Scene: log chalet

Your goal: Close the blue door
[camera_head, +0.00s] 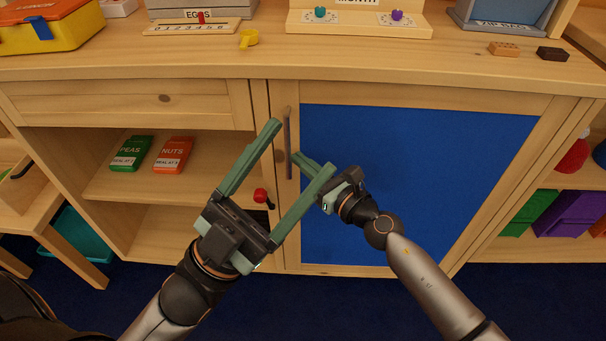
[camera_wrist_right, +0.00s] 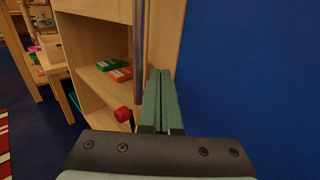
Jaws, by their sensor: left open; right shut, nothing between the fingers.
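The blue door (camera_head: 430,170) is a wood-framed blue panel on the cabinet's right part; it also shows in the right wrist view (camera_wrist_right: 245,80). It looks about flush with the cabinet front; I cannot tell whether a small gap is left. Its upright bar handle (camera_head: 289,135) is on the left frame. My right gripper (camera_head: 299,157) is shut and empty, its tips close to the door frame just right of the handle; contact is unclear. My left gripper (camera_head: 302,146) is open and empty in front of the handle, its right finger partly covering the right gripper.
A red knob (camera_head: 261,195) on a dark latch sits left of the door. The open shelf holds a green peas box (camera_head: 131,153) and an orange nuts box (camera_head: 172,155). The countertop (camera_head: 350,62) carries toys. My forearms cross the free space before the cabinet.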

